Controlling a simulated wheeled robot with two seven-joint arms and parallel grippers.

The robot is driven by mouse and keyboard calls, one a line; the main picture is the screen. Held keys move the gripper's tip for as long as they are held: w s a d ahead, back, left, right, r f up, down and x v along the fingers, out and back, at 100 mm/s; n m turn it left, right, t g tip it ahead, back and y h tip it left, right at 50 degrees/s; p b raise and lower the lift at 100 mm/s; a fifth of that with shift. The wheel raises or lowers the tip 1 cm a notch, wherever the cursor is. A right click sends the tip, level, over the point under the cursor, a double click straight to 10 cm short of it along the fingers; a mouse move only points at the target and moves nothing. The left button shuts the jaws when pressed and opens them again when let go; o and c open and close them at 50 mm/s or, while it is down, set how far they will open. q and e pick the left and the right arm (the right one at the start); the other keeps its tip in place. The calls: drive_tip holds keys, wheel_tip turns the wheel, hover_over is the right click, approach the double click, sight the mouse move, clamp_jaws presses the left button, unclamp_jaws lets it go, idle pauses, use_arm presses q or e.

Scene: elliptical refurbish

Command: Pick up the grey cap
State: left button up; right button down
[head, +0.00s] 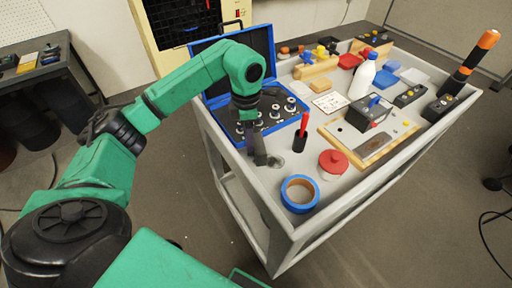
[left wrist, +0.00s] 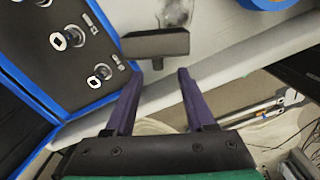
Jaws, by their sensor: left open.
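My left gripper (head: 258,152) is low over the near left part of the grey cart, beside the blue case. I cannot tell for certain which of these is the grey cap. My right gripper is not in view.
A red-handled tool (head: 303,127), blue tape roll (head: 299,193) and red lid (head: 333,162) stand to the right. The cart's rim (head: 247,176) runs close by the gripper.

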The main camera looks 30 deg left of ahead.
sight(255, 150)
use_arm(q)
drive_tip(key=f+p, duration=0.1)
drive_tip(key=f, duration=0.4)
drive_tip(key=shift+a+f, duration=0.1)
drive_tip(key=shift+a, duration=0.1)
drive_tip(key=shift+f, duration=0.15)
clamp_jaws()
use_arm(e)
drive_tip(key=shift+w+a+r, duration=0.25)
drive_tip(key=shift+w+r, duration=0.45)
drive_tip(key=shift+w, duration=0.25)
